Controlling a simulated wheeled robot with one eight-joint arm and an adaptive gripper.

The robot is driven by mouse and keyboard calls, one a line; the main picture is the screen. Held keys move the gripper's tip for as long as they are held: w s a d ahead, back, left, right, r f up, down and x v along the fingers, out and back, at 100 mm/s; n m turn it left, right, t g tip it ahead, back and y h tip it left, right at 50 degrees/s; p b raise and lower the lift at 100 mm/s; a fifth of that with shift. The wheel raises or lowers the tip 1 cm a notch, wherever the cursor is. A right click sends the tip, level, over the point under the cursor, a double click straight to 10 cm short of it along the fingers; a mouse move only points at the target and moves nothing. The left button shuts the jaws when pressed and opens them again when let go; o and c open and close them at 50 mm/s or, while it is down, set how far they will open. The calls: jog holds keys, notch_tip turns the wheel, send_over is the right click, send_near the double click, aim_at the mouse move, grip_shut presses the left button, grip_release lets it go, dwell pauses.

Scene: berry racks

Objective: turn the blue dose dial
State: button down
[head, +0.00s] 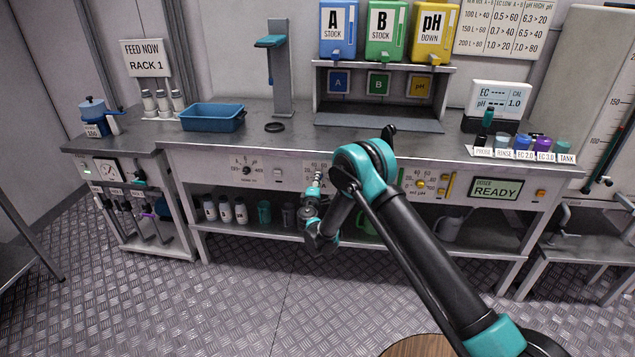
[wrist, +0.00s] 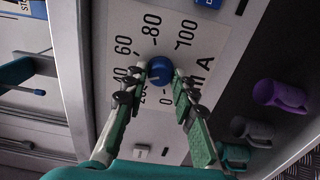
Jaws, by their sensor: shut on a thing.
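The blue dose dial (wrist: 159,70) sits on a white panel with a printed scale (wrist: 137,45) running up to 100 and a letter A. My gripper (wrist: 161,77) has its two fingertips closed on either side of the dial in the wrist view. A small pale mark shows on the dial's face; its exact reading is hard to tell. In the head view my gripper (head: 318,181) is at the front panel below the bench top, and the blue dial is hidden there behind the gripper and arm.
A yellow dial (head: 420,184) and the doser screen (head: 495,189) reading READY are to the right on the same panel. A blue tub (head: 212,117) stands on the bench. Bottles and cups fill the lower shelf, including a purple cup (wrist: 283,95). The floor in front is clear.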

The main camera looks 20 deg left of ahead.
dwell(0.3)
jog(key=c, duration=1.2)
grip_release()
jog(key=v, duration=0.7)
jog(key=shift+s, duration=0.25)
